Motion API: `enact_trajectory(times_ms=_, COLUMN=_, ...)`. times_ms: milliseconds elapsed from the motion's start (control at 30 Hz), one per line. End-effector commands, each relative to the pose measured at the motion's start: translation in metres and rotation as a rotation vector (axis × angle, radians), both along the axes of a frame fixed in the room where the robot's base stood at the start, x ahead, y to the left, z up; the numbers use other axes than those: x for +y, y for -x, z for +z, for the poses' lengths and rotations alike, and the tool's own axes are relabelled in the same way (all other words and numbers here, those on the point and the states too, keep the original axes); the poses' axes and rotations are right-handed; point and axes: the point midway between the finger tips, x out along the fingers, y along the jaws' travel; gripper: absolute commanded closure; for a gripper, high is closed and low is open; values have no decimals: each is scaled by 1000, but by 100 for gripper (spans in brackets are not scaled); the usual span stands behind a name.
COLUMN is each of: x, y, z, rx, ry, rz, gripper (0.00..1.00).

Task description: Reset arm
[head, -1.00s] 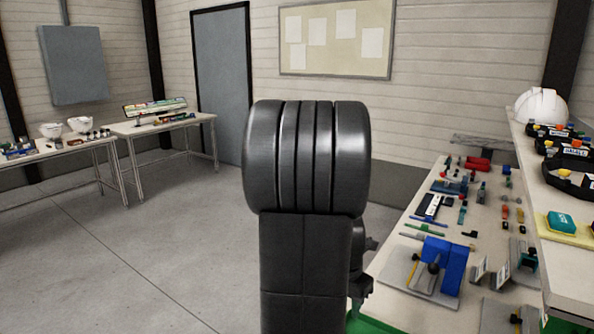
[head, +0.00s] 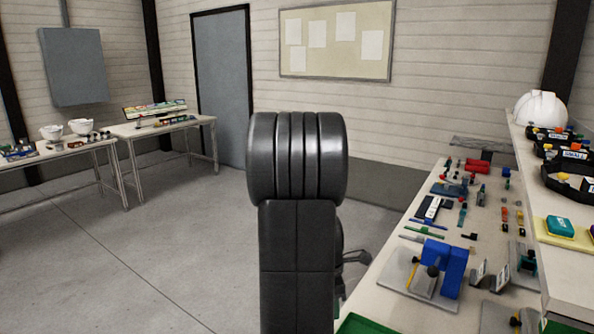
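My arm (head: 297,220) stands upright in the middle of the head view, with a thick dark ribbed joint (head: 297,157) at its top. Part of my gripper (head: 354,258) shows as a dark shape sticking out to the right from behind the arm, near the left edge of the workbench (head: 385,308). The rest of the gripper is hidden by the arm. I cannot see both fingertips or anything held.
The workbench at right carries several small tools and a blue fixture (head: 444,265). A raised shelf (head: 575,270) holds a white helmet (head: 541,108) and dark headbands. Two tables (head: 180,124) with white shells stand at back left. The floor at left is clear.

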Motion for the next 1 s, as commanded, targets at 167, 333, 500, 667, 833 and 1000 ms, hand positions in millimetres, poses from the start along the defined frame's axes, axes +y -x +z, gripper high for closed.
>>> enact_trajectory(times_ms=167, x=7, y=-6, z=-5, rx=2, ry=0, rz=-125, gripper=65)
enact_trajectory(times_ms=333, x=12, y=-12, z=-11, rx=2, ry=0, rz=-253, gripper=65)
enact_trajectory(times_ms=500, x=19, y=-18, z=-16, rx=2, ry=-1, rz=-383, gripper=65)
enact_trajectory(times_ms=667, x=25, y=-23, z=-21, rx=2, ry=0, rz=-507, gripper=65)
enact_trajectory(times_ms=833, x=31, y=-29, z=-27, rx=0, ry=0, rz=-640, gripper=65)
enact_trajectory(times_ms=1000, x=39, y=-34, z=-33, rx=2, ry=-1, rz=-777, gripper=65)
